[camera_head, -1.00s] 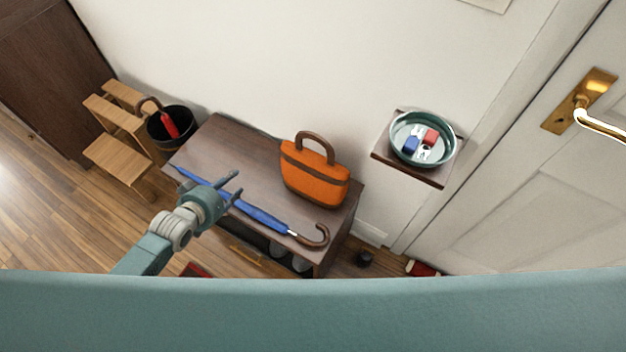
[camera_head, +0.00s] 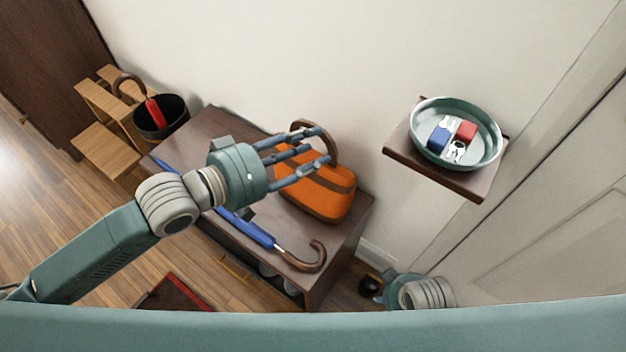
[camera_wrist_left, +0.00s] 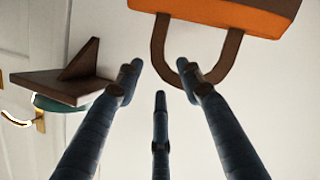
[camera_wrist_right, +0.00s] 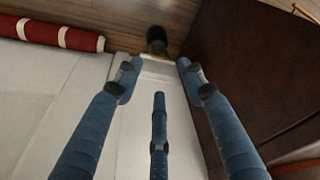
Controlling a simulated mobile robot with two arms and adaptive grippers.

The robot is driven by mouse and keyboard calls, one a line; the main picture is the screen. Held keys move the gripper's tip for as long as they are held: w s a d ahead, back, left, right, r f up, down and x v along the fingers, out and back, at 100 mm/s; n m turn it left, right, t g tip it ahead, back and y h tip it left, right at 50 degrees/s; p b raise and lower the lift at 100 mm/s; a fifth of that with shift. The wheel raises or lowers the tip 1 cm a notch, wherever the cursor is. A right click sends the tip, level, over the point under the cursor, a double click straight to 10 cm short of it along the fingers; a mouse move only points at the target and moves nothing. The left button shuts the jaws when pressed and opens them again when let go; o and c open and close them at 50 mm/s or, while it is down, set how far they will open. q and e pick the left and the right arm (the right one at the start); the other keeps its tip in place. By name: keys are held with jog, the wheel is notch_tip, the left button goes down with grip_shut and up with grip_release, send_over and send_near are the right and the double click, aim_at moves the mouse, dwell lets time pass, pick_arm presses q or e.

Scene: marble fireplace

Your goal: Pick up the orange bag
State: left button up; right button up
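The orange bag (camera_head: 322,199) stands on the dark wooden bench with its brown handle up. In the left wrist view the bag (camera_wrist_left: 235,12) is upside down at the top, its handle (camera_wrist_left: 190,62) hanging into the space between the fingertips. My left gripper (camera_head: 322,147) is open, its fingers in front of the handle and the bag's upper part in the head view. I see no finger closed on the handle. My right gripper (camera_wrist_right: 158,75) is open and empty, low near the bench's side; only its wrist part shows in the head view.
A blue umbrella (camera_head: 250,231) lies along the front of the bench (camera_head: 215,125). A wall shelf (camera_head: 400,152) with a teal bowl (camera_head: 490,158) of keys is to the right. A black bin (camera_head: 176,113) with a red umbrella and a wooden step stool (camera_head: 105,150) stand left.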

aim_at(326, 143)
pick_arm(q)
jog(key=b+x, duration=0.1)
jog(key=x, duration=0.5)
jog(key=shift+s+f, duration=0.15)
pick_arm(e)
notch_tip(326, 143, up, 4)
jog(key=shift+w+r, duration=0.1)
jog(key=shift+r, duration=0.15)
pick_arm(q)
grip_shut()
